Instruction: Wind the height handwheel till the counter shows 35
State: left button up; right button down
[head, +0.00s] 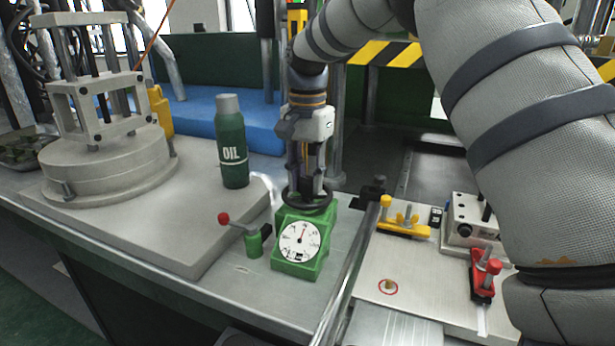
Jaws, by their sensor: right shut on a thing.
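The height handwheel (309,205) is a dark ring lying flat on top of a green counter housing (285,255). My left gripper is not in the head view.
A green oil bottle (233,145) stands left of the gripper. A red-knobbed lever (243,225) on a green block is close left of the housing. To the right are a metal rail, a plate with yellow clamps (402,222) and a red toggle clamp (484,275). A grey round fixture (105,165) stands far left.

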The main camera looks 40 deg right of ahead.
aim_at(307, 178)
jog(key=n, duration=0.4)
jog(key=shift+n, duration=0.3)
jog(key=n, duration=1)
jog(key=shift+n, duration=2.2)
jog(key=shift+f, duration=0.1)
jog(key=c, duration=1.3)
grip_release()
notch_tip(307, 178, up, 12)
jog(key=shift+r, duration=0.1)
